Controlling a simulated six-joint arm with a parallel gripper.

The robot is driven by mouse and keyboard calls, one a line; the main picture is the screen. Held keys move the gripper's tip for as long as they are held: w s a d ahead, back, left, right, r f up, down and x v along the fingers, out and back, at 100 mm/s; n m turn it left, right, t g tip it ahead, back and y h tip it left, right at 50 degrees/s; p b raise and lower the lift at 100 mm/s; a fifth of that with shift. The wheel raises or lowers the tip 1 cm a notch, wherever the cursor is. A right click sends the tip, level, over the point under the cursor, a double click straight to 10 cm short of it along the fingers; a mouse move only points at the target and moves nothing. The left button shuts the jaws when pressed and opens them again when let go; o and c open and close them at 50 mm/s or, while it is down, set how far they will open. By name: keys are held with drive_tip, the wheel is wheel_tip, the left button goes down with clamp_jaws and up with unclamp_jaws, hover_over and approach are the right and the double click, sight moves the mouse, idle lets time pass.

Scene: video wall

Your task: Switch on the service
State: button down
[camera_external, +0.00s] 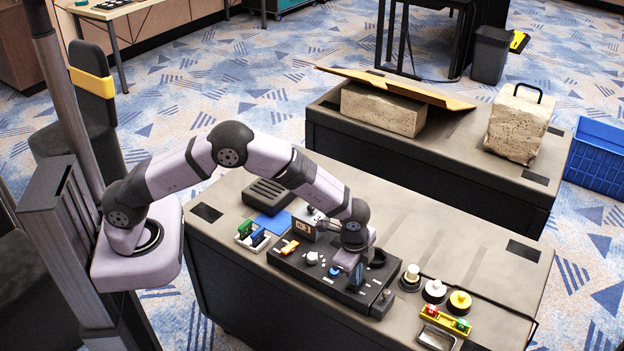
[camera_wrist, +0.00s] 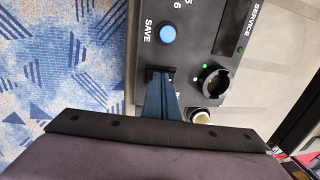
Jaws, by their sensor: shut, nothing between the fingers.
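A dark control panel (camera_external: 300,263) lies on the near bench. My gripper (camera_external: 357,277) points down over its right part, with blue fingers shut and empty. In the wrist view the fingertips (camera_wrist: 160,78) are over a black square spot between the blue SAVE button (camera_wrist: 168,34) and a round black notched knob (camera_wrist: 215,82); contact cannot be told. The knob stands clear to the right of the fingers, with a green and a white dot beside it. The word SERVICE (camera_wrist: 247,22) is printed beside a dark strip (camera_wrist: 229,28) above the knob, with a green dot near its lower end.
A rear bench (camera_external: 440,150) carries stone-like blocks. Open bench top (camera_external: 440,245) lies behind the buttons.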

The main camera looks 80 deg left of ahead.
sight(353, 287)
drive_tip(key=r+p, duration=0.1)
drive_tip(key=r, duration=0.1)
drive_tip(key=r+p, duration=0.2)
drive_tip(key=shift+s+d+r, duration=0.1)
drive_tip(key=shift+s+d, duration=0.1)
drive_tip(key=shift+d+r+b, duration=0.1)
drive_tip(key=shift+r+b, duration=0.25)
wheel_tip(353, 287, up, 9)
drive_tip(key=s+b, duration=0.1)
drive_tip(key=b, duration=0.1)
drive_tip(key=shift+d, duration=0.45)
drive_tip(key=shift+f, duration=0.1)
drive_tip(key=b, duration=0.2)
drive_tip(key=w+a+b, duration=0.1)
drive_tip(key=b, duration=0.1)
drive_tip(key=shift+r, duration=0.25)
drive_tip(key=shift+f, duration=0.1)
